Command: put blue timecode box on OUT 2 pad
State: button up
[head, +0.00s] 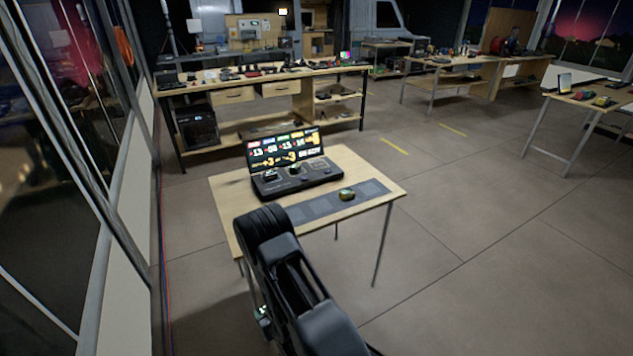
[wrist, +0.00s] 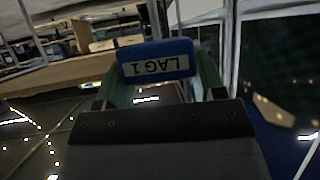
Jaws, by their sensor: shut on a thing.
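My gripper (wrist: 158,75) shows in the wrist view with its green fingers on either side of a blue box (wrist: 155,58). It is shut on this box, which has a white label that seems to read "LAG 1". In the head view my arm covers the near left side of the small table, and the gripper and blue box cannot be made out. A grey strip of pads (head: 318,207) lies along the table's front, partly behind my arm. Its markings are too small to read, so I cannot tell which pad is OUT 2.
A black console (head: 294,180) with a lit screen (head: 285,149) stands behind the strip on the small wooden table (head: 372,172). A long bench (head: 265,76) with small gear stands behind. Glass panels rise on the left.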

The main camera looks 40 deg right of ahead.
aim_at(318, 165)
jog(key=k, duration=0.5)
jog(key=z, duration=2.1)
jog(key=i, duration=5.3)
jog(key=u, duration=3.5)
